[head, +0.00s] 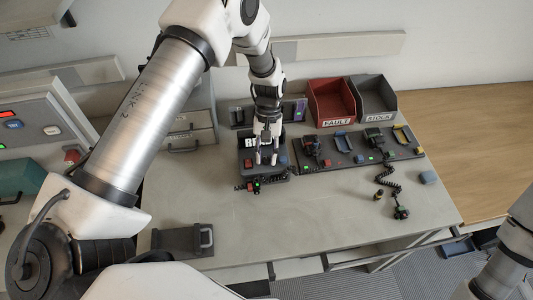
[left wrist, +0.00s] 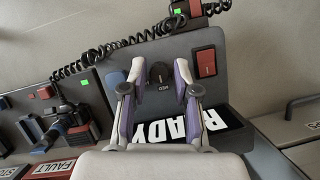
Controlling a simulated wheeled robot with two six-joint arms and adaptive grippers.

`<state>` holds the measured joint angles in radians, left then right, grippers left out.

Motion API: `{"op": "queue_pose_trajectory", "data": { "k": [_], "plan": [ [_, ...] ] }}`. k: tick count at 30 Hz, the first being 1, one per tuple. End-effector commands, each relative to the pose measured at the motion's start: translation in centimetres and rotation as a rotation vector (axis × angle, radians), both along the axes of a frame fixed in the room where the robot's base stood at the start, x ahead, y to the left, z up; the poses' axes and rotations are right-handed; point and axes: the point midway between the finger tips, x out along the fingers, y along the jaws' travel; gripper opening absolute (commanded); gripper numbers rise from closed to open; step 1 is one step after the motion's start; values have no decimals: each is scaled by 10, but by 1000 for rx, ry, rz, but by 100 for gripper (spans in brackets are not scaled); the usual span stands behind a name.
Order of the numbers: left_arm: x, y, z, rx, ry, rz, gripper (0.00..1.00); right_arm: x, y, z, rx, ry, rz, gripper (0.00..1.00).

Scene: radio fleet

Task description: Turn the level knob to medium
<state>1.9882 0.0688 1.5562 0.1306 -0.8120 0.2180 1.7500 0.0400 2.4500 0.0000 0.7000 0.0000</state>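The level knob (left wrist: 159,72) is a small dark round knob on a dark grey panel (left wrist: 138,57). A small white label by it seems to read MED; which way the knob points is too small to tell. My left gripper (left wrist: 159,70) is open over the panel, with one finger on each side of the knob and a gap on both sides. In the head view my left gripper (head: 267,156) points down at the panel unit and hides the knob. My right gripper is not in view; only part of my right arm shows at the lower right.
A red switch (left wrist: 206,63) and a READY sign (left wrist: 175,130) sit close to the fingers. A black coiled cord (left wrist: 130,42) runs beyond the panel. A rack of radios (head: 345,150) and red FAULT (head: 331,101) and grey STOCK (head: 374,97) bins stand right. The front worktop is mostly clear.

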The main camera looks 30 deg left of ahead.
Motion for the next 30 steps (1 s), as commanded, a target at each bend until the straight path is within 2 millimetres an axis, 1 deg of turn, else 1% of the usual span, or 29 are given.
{"op": "queue_pose_trajectory", "data": {
  "k": [8,12,14,17,21,24,27,30],
  "plan": [
    [1,0,1,0,-2,0,47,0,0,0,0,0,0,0],
    [5,1,8,0,-4,1,47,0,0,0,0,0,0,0],
    [9,2,17,0,-6,2,47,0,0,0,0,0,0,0],
    [17,6,38,-1,-7,2,47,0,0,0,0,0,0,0],
    [30,11,72,-1,-6,1,47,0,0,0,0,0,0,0],
    [38,15,92,-1,-4,2,47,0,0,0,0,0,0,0],
    [43,17,105,0,-2,1,47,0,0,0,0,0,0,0],
    [45,18,110,0,-1,0,47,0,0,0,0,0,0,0]
  ]
}}
